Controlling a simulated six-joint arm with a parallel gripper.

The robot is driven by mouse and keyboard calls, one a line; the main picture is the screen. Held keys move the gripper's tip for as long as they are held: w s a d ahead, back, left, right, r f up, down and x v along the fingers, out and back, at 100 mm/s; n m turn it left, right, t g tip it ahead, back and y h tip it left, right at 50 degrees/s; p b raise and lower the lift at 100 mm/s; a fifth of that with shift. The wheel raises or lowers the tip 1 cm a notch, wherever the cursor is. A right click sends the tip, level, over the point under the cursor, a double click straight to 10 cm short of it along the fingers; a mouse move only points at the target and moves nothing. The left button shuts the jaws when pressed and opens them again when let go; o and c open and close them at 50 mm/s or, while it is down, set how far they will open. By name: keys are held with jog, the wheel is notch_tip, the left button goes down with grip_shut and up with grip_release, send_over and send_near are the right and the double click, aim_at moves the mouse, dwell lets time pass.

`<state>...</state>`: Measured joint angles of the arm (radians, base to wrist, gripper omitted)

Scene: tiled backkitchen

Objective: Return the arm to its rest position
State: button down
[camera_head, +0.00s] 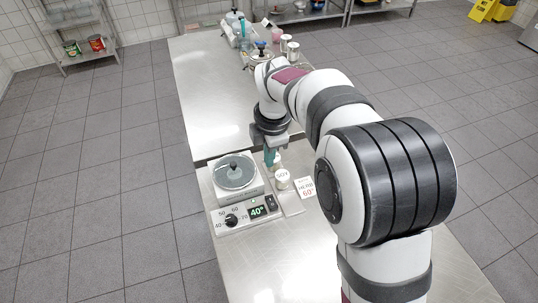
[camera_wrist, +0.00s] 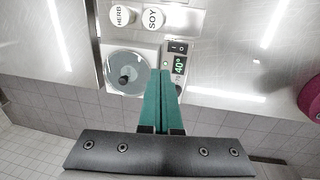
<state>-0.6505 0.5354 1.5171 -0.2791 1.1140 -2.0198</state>
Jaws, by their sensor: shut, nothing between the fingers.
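My gripper (camera_head: 270,157) hangs from the arm above the steel counter, just right of the round glass-lidded warmer. Its teal fingers are together and empty; they also show in the wrist view (camera_wrist: 166,78), pointing toward the warmer's control panel. My white and grey arm reaches from the lower right over the counter, with its elbow bent. The arm hides part of the counter's right side.
The warmer (camera_head: 218,187) has a dial and a display reading 40°. A SOY pot (camera_head: 282,181) stands beside it, with a HERB pot (camera_wrist: 122,16) next to it. Jars (camera_head: 286,42) stand farther back; the left counter (camera_head: 200,90) is bare.

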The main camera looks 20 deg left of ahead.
jog(key=s+d+r+m+g, duration=0.1)
jog(key=s+d+r+m, duration=0.2)
jog(key=s+d+m, duration=0.5)
jog(key=s+d+r+m, duration=0.4)
jog(key=s+d+m, duration=0.1)
jog(key=d+m, duration=0.75)
jog(key=s+d+f+m, duration=0.3)
jog(key=s+d+m, duration=0.2)
jog(key=s+m, duration=0.6)
jog(key=shift+s+m+y, duration=0.25)
jog(key=shift+m+y, duration=0.05)
jog(key=shift+m, duration=0.25)
